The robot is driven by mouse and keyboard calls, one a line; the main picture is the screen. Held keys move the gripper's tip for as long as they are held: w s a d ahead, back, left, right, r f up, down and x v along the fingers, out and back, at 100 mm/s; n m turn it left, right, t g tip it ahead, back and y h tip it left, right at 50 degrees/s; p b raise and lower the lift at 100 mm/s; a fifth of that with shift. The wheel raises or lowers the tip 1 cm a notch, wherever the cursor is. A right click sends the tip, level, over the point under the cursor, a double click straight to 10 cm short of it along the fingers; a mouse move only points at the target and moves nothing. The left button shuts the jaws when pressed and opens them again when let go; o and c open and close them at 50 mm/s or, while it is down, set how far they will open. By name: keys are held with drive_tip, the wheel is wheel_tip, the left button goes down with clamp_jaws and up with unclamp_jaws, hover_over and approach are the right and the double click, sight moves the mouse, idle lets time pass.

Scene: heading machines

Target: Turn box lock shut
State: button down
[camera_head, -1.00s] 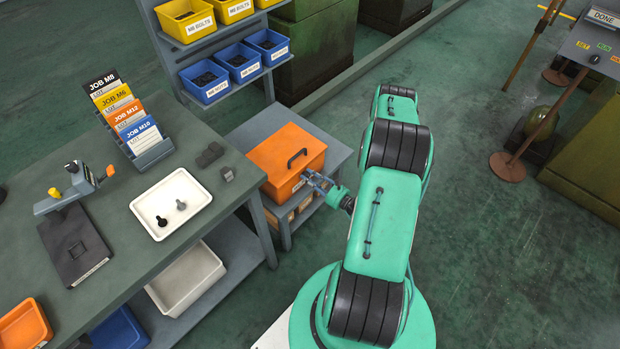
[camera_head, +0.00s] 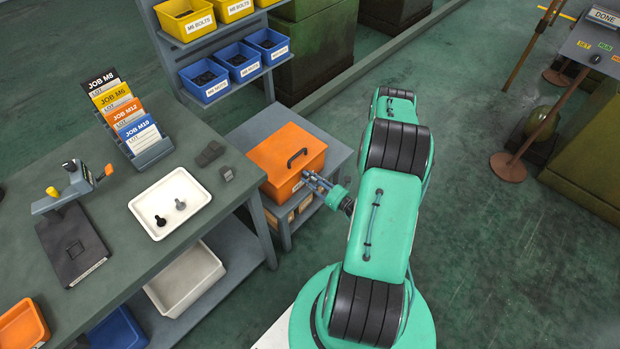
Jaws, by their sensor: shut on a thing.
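The orange box (camera_head: 280,150) with a dark handle (camera_head: 297,157) on its lid stands on a low grey stand, right of the workbench. Its lid appears closed. My gripper (camera_head: 309,177) is at the box's front right face, where the lock would be, with its fingers pointing left at the box. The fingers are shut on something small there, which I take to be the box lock. The lock itself is hidden by the fingers, so I cannot tell how it is turned.
Shelves of yellow and blue bins (camera_head: 242,62) stand behind. The floor right of my arm is clear up to a panel on a stand.

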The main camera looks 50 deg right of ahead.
drive_tip(key=m, duration=0.6)
drive_tip(key=shift+d, duration=0.1)
drive_tip(key=shift+m, duration=0.3)
drive_tip(key=c, duration=1.5)
unclamp_jaws()
drive_tip(key=shift+o, duration=0.2)
drive_tip(key=shift+n, duration=0.5)
